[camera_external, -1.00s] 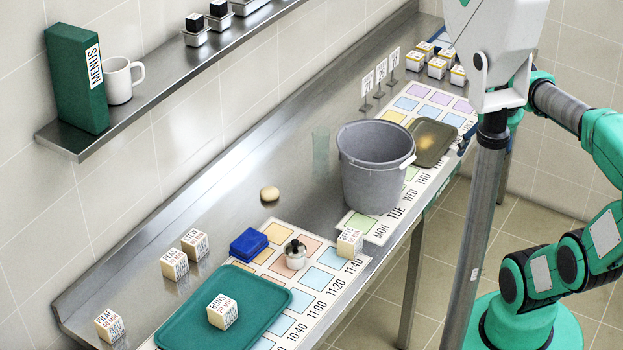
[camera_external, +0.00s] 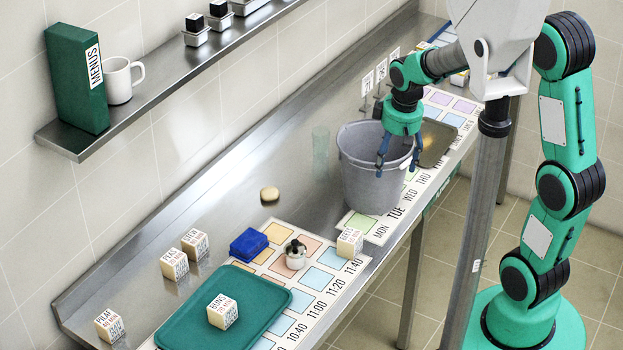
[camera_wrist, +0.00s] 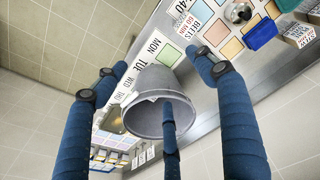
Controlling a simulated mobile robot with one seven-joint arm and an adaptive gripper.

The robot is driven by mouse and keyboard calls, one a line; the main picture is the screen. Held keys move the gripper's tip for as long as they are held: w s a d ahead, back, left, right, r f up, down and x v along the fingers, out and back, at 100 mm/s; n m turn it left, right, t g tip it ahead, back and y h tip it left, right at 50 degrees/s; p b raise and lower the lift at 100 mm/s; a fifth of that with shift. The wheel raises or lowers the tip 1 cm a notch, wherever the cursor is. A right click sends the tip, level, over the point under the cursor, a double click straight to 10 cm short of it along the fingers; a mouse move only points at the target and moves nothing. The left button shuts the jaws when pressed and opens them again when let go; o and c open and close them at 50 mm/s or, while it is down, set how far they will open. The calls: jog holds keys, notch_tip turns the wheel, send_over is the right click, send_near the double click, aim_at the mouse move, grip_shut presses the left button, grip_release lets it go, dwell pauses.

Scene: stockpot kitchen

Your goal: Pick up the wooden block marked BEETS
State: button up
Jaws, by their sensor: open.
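The wooden block marked BEETS (camera_external: 349,242) stands on the card with time labels, near the bench's front edge and beside the 11:40 label. The spread fingers also show in the wrist view (camera_wrist: 157,62).
The grey bucket (camera_external: 362,185) stands close to my fingers, right of the block. A green tray (camera_external: 180,325) carries the BUNS block (camera_external: 222,311).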

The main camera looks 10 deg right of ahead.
aim_at(349, 235)
jog(key=w+a+f+n+g+p, duration=0.1)
jog(key=a+f+n, duration=0.2)
jog(key=a+f, duration=0.7)
notch_tip(349, 235, down, 4)
jog(key=shift+w+a+r+g+h, duration=0.2)
jog(key=shift+w+g+h, duration=0.1)
jog(key=shift+w, duration=0.1)
jog(key=shift+f, duration=0.1)
jog(key=shift+f+b, duration=0.4)
jog(key=shift+f, duration=3.85)
jog(key=shift+f, duration=0.15)
jog(key=shift+s+f+b, duration=0.15)
jog(key=shift+f+b, duration=0.25)
jog(key=shift+f, duration=2.1)
